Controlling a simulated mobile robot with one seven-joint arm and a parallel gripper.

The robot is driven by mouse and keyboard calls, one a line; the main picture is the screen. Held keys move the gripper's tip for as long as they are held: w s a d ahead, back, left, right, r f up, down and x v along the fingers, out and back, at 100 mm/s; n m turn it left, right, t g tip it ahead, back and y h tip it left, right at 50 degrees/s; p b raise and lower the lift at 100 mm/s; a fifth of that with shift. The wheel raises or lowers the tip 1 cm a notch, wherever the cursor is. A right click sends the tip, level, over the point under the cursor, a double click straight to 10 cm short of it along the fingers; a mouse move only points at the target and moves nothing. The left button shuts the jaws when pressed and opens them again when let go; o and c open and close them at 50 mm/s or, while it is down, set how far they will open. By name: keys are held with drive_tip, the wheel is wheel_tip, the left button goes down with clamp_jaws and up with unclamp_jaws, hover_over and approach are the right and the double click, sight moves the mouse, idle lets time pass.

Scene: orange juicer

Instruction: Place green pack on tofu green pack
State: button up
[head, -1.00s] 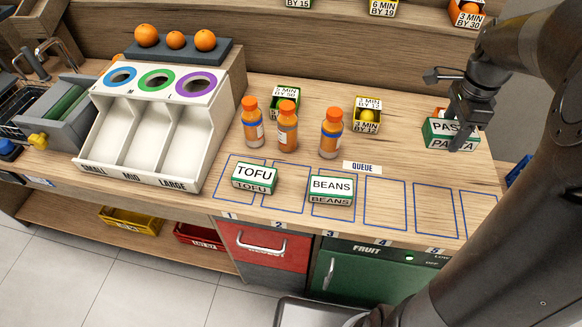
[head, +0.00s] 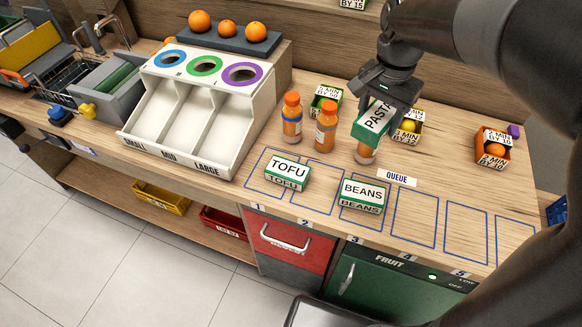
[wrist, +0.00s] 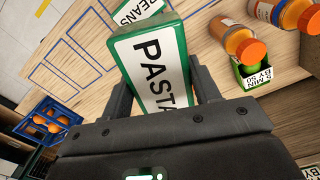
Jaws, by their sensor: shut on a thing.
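My gripper (head: 383,97) is shut on the green-and-white PASTA pack (head: 373,122) and holds it tilted in the air, in front of an orange-capped bottle. The PASTA pack (wrist: 155,68) fills the middle of the wrist view between the two fingers (wrist: 163,98). The green TOFU pack (head: 287,172) lies flat on the counter across queue slots 1 and 2, to the left of and below the held pack. The green BEANS pack (head: 362,194) lies at slot 3. Part of BEANS (wrist: 135,12) shows behind the held pack in the wrist view.
Two orange-capped bottles (head: 292,120) (head: 326,127) stand behind TOFU; a third (head: 366,153) is partly hidden by the held pack. Small boxes (head: 325,103) (head: 493,147) stand farther back. The white sorter (head: 190,115) is at left. Slots 4 and 5 (head: 415,220) are clear.

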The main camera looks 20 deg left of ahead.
drive_tip(key=s+a+n, duration=0.4)
drive_tip(key=a, duration=0.3)
hover_over(288, 169)
wheel_tip(288, 169, down, 12)
drive_tip(key=shift+r, duration=0.1)
drive_tip(key=shift+f, duration=2.1)
drive_tip(key=shift+f, duration=0.15)
drive_tip(key=o, duration=1.1)
